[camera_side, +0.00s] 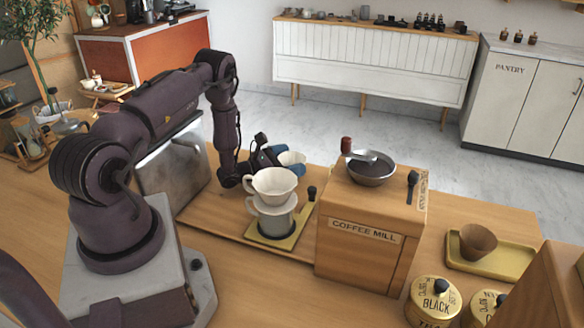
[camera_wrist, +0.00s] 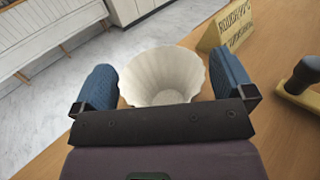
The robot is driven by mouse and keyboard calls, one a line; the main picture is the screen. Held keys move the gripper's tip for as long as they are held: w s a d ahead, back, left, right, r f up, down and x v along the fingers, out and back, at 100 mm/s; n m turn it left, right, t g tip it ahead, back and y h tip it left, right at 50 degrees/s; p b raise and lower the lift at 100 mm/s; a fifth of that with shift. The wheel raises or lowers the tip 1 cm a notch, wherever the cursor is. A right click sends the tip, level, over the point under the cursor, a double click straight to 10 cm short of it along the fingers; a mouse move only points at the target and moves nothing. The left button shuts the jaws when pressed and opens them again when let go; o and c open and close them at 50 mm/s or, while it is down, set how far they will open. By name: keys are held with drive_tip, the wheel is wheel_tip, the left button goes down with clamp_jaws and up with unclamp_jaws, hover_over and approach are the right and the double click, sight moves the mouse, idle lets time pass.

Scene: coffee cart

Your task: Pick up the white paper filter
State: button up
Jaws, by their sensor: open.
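The white paper filter (camera_wrist: 165,72), a fluted open cone, stands wide side up in the wrist view. In the side view it shows partly (camera_side: 292,157) behind the white dripper. My gripper (camera_wrist: 165,82) is open, with its two blue fingers on either side of the filter. Small gaps seem to show between the fingers and the filter, but I cannot tell whether one touches. In the side view my gripper (camera_side: 281,158) is low behind the dripper, its fingers partly hidden. The filter's base is hidden in both views.
The white dripper (camera_side: 272,182) sits over a cup on a gold stand with a black knob (camera_side: 311,192), close in front of my gripper. The wooden coffee mill (camera_side: 362,236) stands to the right. A small lettered sign (camera_wrist: 226,27) stands beyond the filter. A brown cone (camera_side: 478,241) rests on a gold tray.

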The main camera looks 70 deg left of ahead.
drive_tip(key=shift+c, duration=0.5)
drive_tip(key=c, duration=0.7)
drive_tip(key=shift+o, duration=0.2)
